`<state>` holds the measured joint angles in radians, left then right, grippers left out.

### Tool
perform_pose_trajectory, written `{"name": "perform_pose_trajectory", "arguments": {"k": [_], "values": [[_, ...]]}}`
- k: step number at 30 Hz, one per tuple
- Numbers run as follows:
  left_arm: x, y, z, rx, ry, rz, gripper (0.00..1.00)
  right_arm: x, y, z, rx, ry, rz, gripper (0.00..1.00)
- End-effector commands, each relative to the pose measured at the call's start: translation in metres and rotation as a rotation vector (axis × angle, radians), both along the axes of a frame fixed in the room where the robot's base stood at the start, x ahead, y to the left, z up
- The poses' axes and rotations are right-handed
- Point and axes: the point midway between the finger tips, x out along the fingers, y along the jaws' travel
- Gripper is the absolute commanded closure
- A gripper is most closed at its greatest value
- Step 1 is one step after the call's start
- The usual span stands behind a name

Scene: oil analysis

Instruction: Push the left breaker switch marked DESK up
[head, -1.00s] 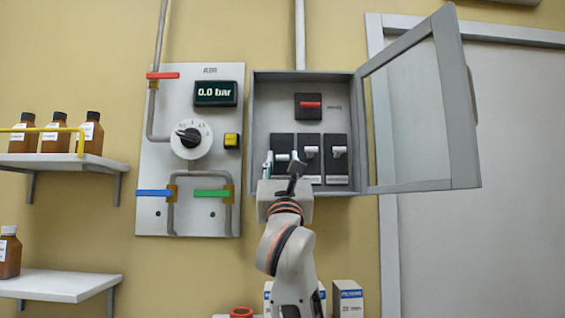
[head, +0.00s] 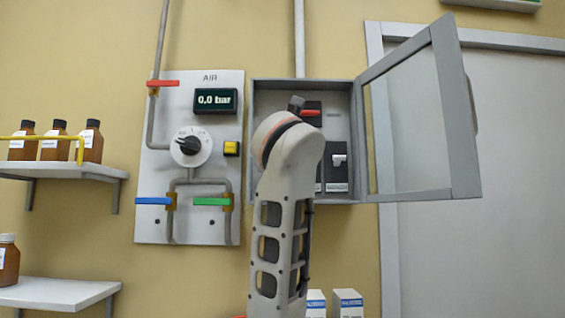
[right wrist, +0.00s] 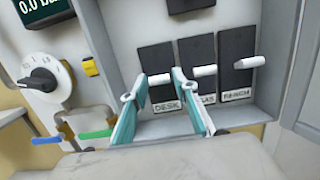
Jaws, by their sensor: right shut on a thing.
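The DESK breaker (right wrist: 158,59) is the leftmost of three dark breakers in the right wrist view. My right gripper (right wrist: 160,78) has its teal fingers on either side of the white DESK lever (right wrist: 159,79) and is shut on it. The DESK label (right wrist: 167,107) shows between the fingers. In the head view my right arm hides the DESK breaker and the gripper. Whether the lever is up or down is hard to tell. My left gripper is not in view.
The GAS lever (right wrist: 204,71) sits close to the right finger; the BENCH lever (right wrist: 246,63) is farther right. The grey breaker box (head: 349,88) has a red switch (head: 310,113) above and its door (head: 457,110) open rightward. The AIR panel (head: 222,135) stands left.

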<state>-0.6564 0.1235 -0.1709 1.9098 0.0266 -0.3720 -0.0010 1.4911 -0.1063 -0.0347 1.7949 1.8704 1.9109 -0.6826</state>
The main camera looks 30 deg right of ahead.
Motion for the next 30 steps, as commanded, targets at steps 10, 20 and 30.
{"name": "perform_pose_trajectory", "arguments": {"k": [10,20,30], "values": [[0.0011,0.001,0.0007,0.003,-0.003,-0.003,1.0,0.0,0.0001,0.0014,0.01,0.018,0.0,0.93],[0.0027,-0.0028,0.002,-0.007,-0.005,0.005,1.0,0.0001,-0.0002,0.0013,0.011,0.018,-0.001,0.56],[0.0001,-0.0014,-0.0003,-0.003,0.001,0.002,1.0,-0.0041,0.003,0.001,0.011,0.017,0.0,0.56]]}}
